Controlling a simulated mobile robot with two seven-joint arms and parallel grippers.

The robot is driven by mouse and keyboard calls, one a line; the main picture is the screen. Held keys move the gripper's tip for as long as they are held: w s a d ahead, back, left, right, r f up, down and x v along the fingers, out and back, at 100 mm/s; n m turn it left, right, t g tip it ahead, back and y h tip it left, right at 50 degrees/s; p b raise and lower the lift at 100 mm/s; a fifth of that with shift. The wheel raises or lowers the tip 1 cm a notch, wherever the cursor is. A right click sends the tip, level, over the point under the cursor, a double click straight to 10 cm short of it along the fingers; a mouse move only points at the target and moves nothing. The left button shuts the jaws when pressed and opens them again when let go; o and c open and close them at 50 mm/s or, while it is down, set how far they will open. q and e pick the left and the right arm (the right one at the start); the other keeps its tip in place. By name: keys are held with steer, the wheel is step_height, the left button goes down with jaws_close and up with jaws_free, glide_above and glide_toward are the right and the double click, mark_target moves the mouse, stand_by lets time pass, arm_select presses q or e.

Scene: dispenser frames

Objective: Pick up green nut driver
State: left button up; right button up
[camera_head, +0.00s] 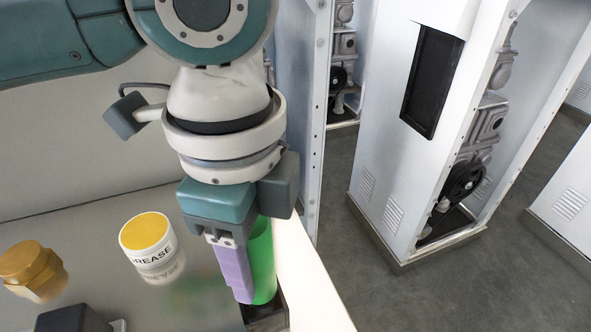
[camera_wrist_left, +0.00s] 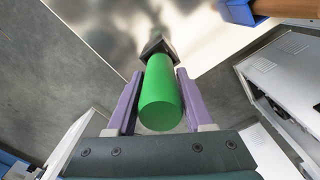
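The green nut driver shows its green cylindrical handle (camera_head: 263,258) at the table's right edge, partly hidden behind my left gripper. In the left wrist view its handle (camera_wrist_left: 160,98) lies between the fingers, its far end at a dark square holder (camera_wrist_left: 157,48). My left gripper (camera_head: 240,285) has purple fingers, one on each side of the handle. In the left wrist view the fingers (camera_wrist_left: 159,80) stand apart, with narrow gaps beside the handle. My right gripper is not in view.
A white grease can with a yellow lid (camera_head: 150,240) and a brass-coloured nut (camera_head: 33,268) stand left on the shiny table (camera_head: 120,215). A black object (camera_head: 72,320) is at the bottom edge. White cabinets (camera_head: 390,150) stand beyond the table across grey floor. A blue object (camera_wrist_left: 238,12) shows in the wrist view.

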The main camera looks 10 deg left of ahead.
arm_select(q)
jaws_close()
steer(key=shift+r, duration=0.15)
stand_by(0.4)
